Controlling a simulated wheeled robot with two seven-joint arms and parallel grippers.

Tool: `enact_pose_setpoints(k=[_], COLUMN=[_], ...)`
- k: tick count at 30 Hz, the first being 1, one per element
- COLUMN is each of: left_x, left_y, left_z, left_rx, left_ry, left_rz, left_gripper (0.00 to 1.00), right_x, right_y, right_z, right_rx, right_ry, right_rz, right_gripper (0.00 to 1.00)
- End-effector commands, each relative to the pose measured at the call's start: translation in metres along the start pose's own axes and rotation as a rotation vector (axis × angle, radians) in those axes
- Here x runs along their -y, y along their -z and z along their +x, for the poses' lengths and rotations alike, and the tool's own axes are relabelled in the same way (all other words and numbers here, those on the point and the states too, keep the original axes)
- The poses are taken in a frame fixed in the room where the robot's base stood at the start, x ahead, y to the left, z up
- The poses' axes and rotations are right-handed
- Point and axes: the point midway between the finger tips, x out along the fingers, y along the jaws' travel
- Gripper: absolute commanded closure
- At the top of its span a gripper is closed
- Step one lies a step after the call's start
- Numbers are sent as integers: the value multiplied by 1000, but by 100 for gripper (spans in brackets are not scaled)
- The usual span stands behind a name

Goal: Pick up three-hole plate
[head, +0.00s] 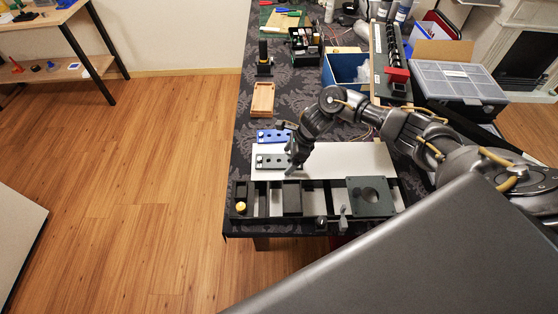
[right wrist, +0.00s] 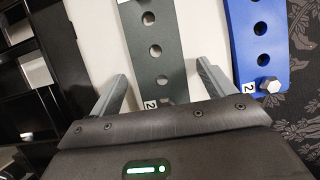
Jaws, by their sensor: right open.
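A dark grey-green plate (head: 271,161) with a row of holes lies on the white board, the likely three-hole plate. Contact cannot be told. A similar blue plate (head: 273,136) lies behind it, and to the right in the wrist view (right wrist: 259,45). My left gripper is not in view.
A black frame (head: 265,200) with slots, a yellow knob (head: 240,207) and a square plate with a round hole (head: 370,196) stands in front. A wooden tray (head: 263,98), a blue bin (head: 345,68) and a clear-lidded case (head: 458,80) stand farther back.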

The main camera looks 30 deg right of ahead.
Motion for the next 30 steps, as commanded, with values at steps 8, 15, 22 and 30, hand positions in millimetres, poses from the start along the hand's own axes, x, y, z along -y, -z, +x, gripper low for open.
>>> enact_pose_setpoints(k=[8, 15, 22, 30], left_x=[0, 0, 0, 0], left_y=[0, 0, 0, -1], left_z=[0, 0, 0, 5], left_rx=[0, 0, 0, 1], left_ry=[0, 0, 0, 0], left_rz=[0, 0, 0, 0], left_gripper=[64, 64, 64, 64], right_x=[0, 0, 1, 0], right_y=[0, 0, -2, -11], right_z=[0, -1, -3, -33], right_rx=[0, 1, 2, 3], right_ry=[0, 0, 1, 4], right_rz=[0, 0, -1, -4], right_gripper=[50, 70, 70, 70])
